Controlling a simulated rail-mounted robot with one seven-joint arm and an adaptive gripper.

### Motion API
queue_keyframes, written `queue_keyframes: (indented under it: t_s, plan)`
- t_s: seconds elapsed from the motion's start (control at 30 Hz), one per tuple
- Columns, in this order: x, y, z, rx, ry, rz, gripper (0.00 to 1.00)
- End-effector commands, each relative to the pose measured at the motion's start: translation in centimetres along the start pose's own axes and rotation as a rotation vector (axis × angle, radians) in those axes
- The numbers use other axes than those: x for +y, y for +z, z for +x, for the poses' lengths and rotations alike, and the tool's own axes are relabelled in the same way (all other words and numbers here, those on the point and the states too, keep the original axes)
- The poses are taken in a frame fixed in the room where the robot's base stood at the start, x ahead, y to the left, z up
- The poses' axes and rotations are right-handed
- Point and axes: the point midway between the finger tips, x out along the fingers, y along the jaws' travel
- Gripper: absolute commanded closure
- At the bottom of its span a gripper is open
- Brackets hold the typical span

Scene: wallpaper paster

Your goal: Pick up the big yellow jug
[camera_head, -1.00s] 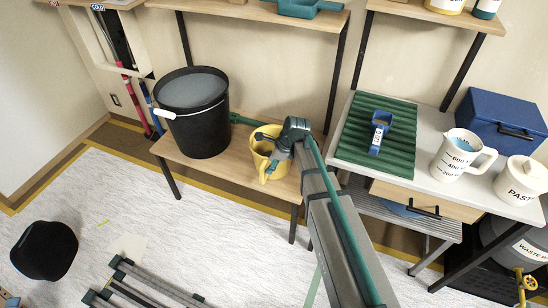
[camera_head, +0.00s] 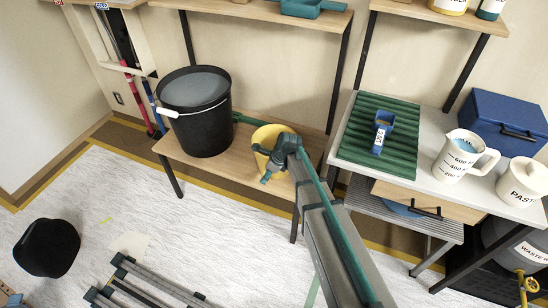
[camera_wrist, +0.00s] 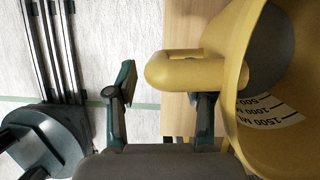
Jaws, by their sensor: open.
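The big yellow jug (camera_head: 270,134) stands on the low wooden shelf, right of the black bucket, partly hidden by my gripper (camera_head: 266,164). In the wrist view the jug (camera_wrist: 238,40) fills the right side, with measuring marks inside its wall. Its handle (camera_wrist: 185,70) points left towards my gripper (camera_wrist: 162,95). My gripper is open and empty. One finger is left of the handle's outer end with a gap between; the other reaches up to the handle's underside in the picture, its tip hidden. I cannot tell whether that finger is inside the handle loop.
The black bucket (camera_head: 202,125) stands left on the same shelf (camera_head: 225,150). A table (camera_head: 345,115) at the right holds a green ribbed tray (camera_head: 360,145), a white measuring jug (camera_head: 461,158) and a paste tub (camera_head: 520,184). A black shelf post (camera_head: 337,75) rises behind the jug.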

Motion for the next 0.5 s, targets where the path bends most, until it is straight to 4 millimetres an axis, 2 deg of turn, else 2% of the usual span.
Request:
queue_keyframes:
  t_s: [0.1, 0.2, 0.43, 0.5]
  plan:
    - [0.0, 0.0, 1.8, 0.001, 0.002, -0.001, 0.48]
    - [0.0, 0.0, 2.7, 0.000, 0.001, -0.001, 0.48]
    - [0.0, -0.1, 2.8, 0.000, 0.000, 0.000, 0.48]
    - [0.1, -0.1, 2.8, 0.000, 0.000, 0.000, 0.58]
